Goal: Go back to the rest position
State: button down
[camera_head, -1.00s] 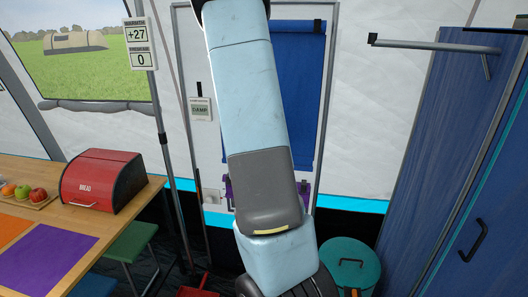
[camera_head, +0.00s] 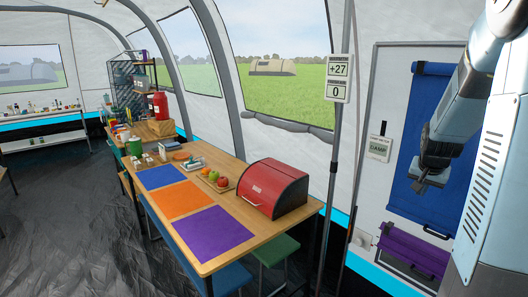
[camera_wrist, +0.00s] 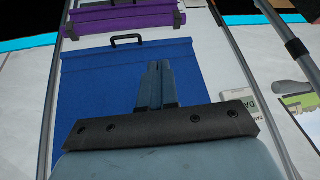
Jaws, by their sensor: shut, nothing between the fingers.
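My gripper (camera_head: 422,184) is at the right of the head view, at the end of my raised, bent arm. It hangs in front of a blue fabric panel (camera_head: 414,110) on the tent wall. In the wrist view my gripper's two fingers (camera_wrist: 158,68) lie together, with nothing between them. The blue panel (camera_wrist: 90,85) with a dark handle shows behind them in that view. Whether the gripper touches the panel cannot be told.
A purple panel (camera_head: 415,252) is below the blue one. A wooden table (camera_head: 262,232) with a red bread box (camera_head: 272,188), fruit and coloured mats stands left of a pole (camera_head: 328,180). The dark floor (camera_head: 75,220) at left is clear.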

jog(key=s+a+r+n+y, duration=0.1)
jog(key=s+a+r+n, duration=0.1)
jog(key=s+a+r, duration=0.4)
jog(key=s+a+r+n+y, duration=0.1)
jog(key=s+a+r+n, duration=0.15)
jog(key=a, duration=0.55)
jog(key=s+a+r+n, duration=0.1)
jog(key=s+a, duration=0.4)
jog(key=s, duration=0.2)
jog(key=s+a+r+n+y, duration=0.1)
jog(key=s+a+n, duration=0.1)
jog(key=s+a, duration=0.3)
jog(key=s, duration=0.3)
jog(key=shift+a+r, duration=0.2)
jog(key=shift+a, duration=0.1)
